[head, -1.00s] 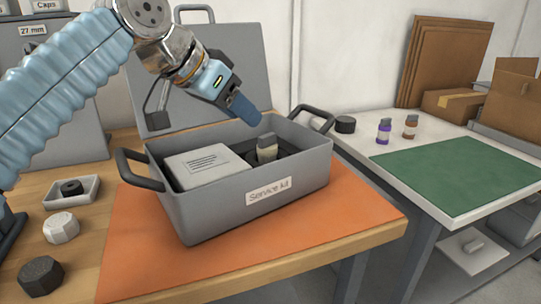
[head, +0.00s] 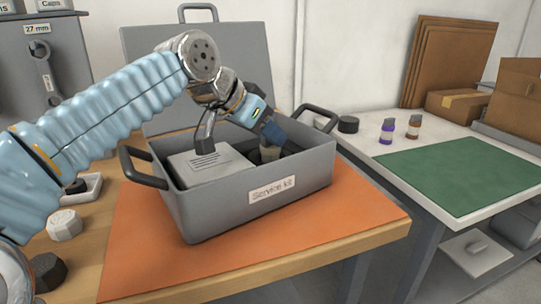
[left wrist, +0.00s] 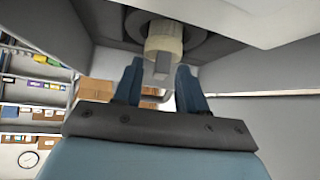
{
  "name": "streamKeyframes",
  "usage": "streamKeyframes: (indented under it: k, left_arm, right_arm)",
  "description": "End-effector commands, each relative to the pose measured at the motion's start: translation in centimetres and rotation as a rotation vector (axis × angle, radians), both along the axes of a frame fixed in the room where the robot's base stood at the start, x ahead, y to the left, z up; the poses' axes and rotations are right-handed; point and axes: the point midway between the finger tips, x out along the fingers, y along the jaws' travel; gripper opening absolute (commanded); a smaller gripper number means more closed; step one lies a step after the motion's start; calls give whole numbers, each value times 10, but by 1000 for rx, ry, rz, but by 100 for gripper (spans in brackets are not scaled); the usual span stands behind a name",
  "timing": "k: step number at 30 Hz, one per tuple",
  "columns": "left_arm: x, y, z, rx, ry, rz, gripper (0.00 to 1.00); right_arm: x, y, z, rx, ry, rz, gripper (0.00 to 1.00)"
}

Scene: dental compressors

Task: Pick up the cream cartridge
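The cream cartridge (head: 269,154) stands in the right part of the open grey service kit case (head: 215,219), its top mostly hidden by my left gripper. My left gripper (head: 273,134) is tilted down into the case, right at the cartridge's top. In the left wrist view the cartridge (left wrist: 163,42) has a cream body and a grey tab, which lies between the tips of the two open blue fingers (left wrist: 160,72). A gap shows on each side, so the fingers are not closed on it. My right gripper is not in view.
The case stands on an orange mat (head: 330,222). Purple (head: 387,131) and brown (head: 413,127) bottles stand on the side table by a clear green mat (head: 455,174).

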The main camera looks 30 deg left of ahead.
Motion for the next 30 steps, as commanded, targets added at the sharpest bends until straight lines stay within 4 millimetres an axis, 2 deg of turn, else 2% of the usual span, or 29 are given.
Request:
streamKeyframes:
  k: [1, 5, 6, 22, 26, 30]
  left_arm:
    - [0, 0, 0, 0, 0, 0, 22]
    - [0, 0, 0, 0, 0, 0, 2]
    - [0, 0, 0, 0, 0, 0, 0]
    - [0, 0, 3, 0, 0, 0, 0]
    - [0, 0, 14, 0, -1, -1, 0]
    - [-3, -3, 39, 0, -4, -3, 0]
  right_arm:
    - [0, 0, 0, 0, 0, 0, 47]
    - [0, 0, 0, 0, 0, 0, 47]
    - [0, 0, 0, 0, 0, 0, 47]
    - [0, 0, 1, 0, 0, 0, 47]
    - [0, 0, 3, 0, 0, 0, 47]
    - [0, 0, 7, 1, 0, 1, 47]
